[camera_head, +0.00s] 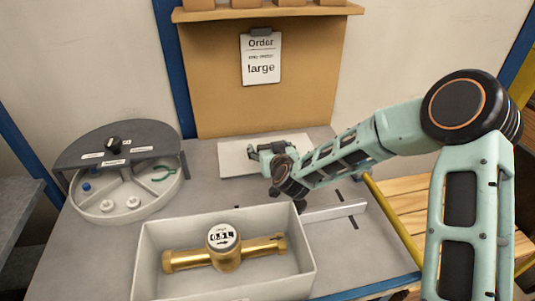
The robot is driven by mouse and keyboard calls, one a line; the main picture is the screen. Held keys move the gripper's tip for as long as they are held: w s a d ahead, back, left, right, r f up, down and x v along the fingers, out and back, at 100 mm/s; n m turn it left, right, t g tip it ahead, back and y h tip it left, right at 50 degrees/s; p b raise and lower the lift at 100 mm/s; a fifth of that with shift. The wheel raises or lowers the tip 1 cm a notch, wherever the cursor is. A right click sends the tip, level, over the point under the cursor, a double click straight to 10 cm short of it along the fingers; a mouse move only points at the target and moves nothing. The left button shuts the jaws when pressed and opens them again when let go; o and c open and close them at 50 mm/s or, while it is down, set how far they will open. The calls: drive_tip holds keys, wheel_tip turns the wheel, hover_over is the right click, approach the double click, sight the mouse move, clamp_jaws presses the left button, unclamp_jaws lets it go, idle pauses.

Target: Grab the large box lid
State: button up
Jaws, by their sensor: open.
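A flat white rectangular piece (232,158), which looks like the large box lid, lies on the bench behind the open box. My gripper (257,153) is open and sits over the right part of this piece, hiding some of it. I cannot tell whether the fingers touch it. The open white box (142,262) stands at the front of the bench. A brass meter (224,258) with a round dial marked "0.5 L" lies inside it.
A round divided tray (130,210) with a half grey cover and small parts stands at the left. A pale strip (335,212) lies right of the box. A brown back panel (222,108) holds an order sheet (261,60) reading "large".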

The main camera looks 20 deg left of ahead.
drive_tip(key=shift+x, duration=0.95)
drive_tip(key=shift+c, duration=0.6)
drive_tip(key=shift+r, duration=0.1)
drive_tip(key=c, duration=1.2)
